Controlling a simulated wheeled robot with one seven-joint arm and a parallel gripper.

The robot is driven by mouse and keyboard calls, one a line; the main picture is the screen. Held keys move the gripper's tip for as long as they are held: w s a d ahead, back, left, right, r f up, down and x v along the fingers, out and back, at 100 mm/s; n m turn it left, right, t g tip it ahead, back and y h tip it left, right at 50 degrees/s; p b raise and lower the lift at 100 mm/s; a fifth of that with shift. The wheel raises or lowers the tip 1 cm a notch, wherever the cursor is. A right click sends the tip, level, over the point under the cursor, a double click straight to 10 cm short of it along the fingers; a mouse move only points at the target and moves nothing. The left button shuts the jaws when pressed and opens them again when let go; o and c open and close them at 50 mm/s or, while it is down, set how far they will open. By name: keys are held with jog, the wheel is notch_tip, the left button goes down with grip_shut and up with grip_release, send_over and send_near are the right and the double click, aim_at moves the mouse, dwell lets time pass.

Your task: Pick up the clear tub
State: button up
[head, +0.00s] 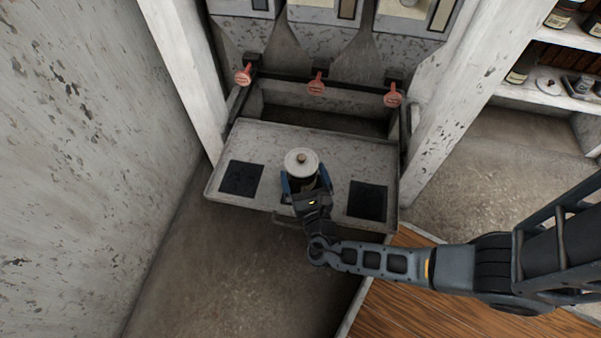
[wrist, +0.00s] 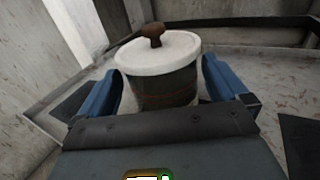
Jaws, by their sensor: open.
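The tub (head: 300,161) stands upright on the grey metal tray (head: 268,138), seen from above in the head view. It has a round white lid with a small brown knob. In the wrist view the tub (wrist: 166,90) shows a dark, see-through-looking body with thin reddish lines under the lid. My gripper (head: 305,180) is open, with its blue fingers on either side of the tub. In the wrist view my gripper (wrist: 163,78) has the tub between its fingers, its palm edge hiding the tub's base. I cannot tell whether either finger touches it.
The tray has black square patches (head: 241,179) and (head: 368,201) and a raised rim. Behind it are chutes with red handles (head: 316,83). White posts (head: 182,70) stand at both sides. Shelves with jars (head: 562,17) are at upper right, a wooden surface (head: 420,300) at lower right.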

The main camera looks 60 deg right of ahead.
jog(key=shift+x, duration=1.4)
jog(key=shift+c, duration=0.3)
jog(key=c, duration=0.8)
